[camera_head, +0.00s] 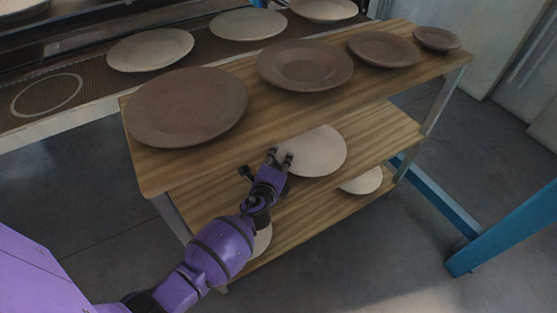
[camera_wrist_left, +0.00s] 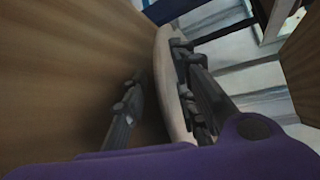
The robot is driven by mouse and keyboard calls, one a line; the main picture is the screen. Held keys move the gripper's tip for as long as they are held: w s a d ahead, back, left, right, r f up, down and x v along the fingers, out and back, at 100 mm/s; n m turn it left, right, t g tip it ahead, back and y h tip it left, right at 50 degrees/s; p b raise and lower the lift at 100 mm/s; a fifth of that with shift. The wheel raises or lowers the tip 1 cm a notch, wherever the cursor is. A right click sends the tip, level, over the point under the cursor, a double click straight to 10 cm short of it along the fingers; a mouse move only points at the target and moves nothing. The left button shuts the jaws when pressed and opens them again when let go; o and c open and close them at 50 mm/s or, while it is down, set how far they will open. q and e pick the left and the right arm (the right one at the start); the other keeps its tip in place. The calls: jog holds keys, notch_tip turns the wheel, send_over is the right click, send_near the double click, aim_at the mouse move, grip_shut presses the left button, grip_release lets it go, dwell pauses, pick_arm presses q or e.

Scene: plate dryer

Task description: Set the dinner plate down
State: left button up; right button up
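A pale cream dinner plate (camera_head: 320,150) lies roughly flat at the middle shelf (camera_head: 385,135) of a wooden rack. My left gripper (camera_head: 279,157) reaches in from the front at the plate's left edge. In the left wrist view the plate's rim (camera_wrist_left: 168,85) shows as a pale upright strip between the fingers of my left gripper (camera_wrist_left: 160,100). The right-hand finger is close against the rim, and a gap shows between the rim and the left-hand finger. Whether the plate fully rests on the shelf cannot be told. My right gripper is not in view.
Brown plates (camera_head: 187,107) of falling size line the top shelf, over the middle shelf. More pale plates (camera_head: 362,181) lie on the lowest shelf. Behind, a conveyor (camera_head: 85,95) carries pale plates. A blue beam (camera_head: 440,200) stands at right.

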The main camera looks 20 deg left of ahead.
pick_arm(q)
jog(key=shift+s+r, duration=0.2)
jog(key=shift+s, duration=0.05)
jog(key=p+v, duration=0.2)
jog(key=v, duration=0.8)
jog(key=shift+s+d+r+p, duration=0.1)
jog(key=shift+s+p, duration=0.2)
jog(key=shift+p, duration=0.05)
jog(key=shift+s+r, duration=0.15)
jog(key=shift+s, duration=0.25)
jog(key=shift+d, duration=0.1)
